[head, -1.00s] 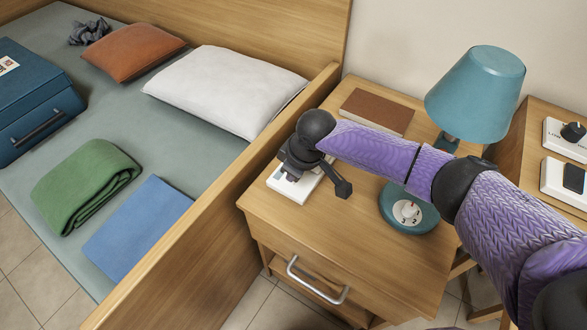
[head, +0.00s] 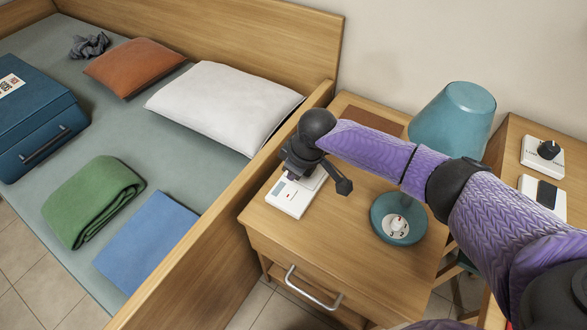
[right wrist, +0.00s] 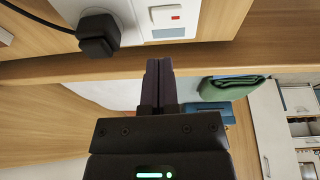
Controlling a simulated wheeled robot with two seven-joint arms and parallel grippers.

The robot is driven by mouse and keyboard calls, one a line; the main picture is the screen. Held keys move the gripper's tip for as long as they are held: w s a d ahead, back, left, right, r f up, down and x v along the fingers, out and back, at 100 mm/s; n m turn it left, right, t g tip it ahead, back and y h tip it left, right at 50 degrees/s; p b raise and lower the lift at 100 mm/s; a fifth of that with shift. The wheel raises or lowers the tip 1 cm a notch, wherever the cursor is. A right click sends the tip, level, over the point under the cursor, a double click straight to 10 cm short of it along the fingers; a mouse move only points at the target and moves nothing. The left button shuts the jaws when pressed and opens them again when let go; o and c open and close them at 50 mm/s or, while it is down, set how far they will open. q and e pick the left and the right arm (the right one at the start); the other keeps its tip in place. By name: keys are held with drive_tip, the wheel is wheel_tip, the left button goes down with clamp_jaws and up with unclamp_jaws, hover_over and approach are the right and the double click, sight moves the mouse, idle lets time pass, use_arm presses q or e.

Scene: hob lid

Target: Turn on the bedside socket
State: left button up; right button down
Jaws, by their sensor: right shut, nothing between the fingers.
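The bedside socket is a white block (head: 290,199) on the bedside table, close to the bed's side board. In the right wrist view its white face (right wrist: 150,28) carries a rocker switch with a red mark (right wrist: 166,16), a small blue-grey window and a black plug (right wrist: 98,36) with a cord. My right gripper (head: 289,174) is over the socket's far part and hides some of it. In the right wrist view my right gripper's fingers (right wrist: 159,66) are together and empty, just short of the socket's edge in the picture. I cannot tell whether they touch it. My left gripper is not in view.
A teal lamp (head: 458,118) with a dial on its base stands right of the socket on the bedside table (head: 325,245). A brown book (head: 372,116) lies behind my right arm. Two white switch plates (head: 533,158) sit further right. The bed's side board (head: 225,225) is left.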

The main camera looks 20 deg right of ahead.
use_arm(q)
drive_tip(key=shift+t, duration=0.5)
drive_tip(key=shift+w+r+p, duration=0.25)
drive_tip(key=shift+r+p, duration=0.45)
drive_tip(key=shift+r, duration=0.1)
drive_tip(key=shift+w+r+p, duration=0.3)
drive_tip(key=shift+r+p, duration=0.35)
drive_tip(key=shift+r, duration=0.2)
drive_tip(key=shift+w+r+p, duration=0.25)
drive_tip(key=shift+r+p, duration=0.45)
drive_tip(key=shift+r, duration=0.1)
use_arm(e)
drive_tip(key=a+v, duration=0.1)
drive_tip(key=v, duration=0.7)
drive_tip(key=shift+s+d+r, duration=0.25)
drive_tip(key=shift+d+r, duration=0.05)
drive_tip(key=shift+d, duration=0.05)
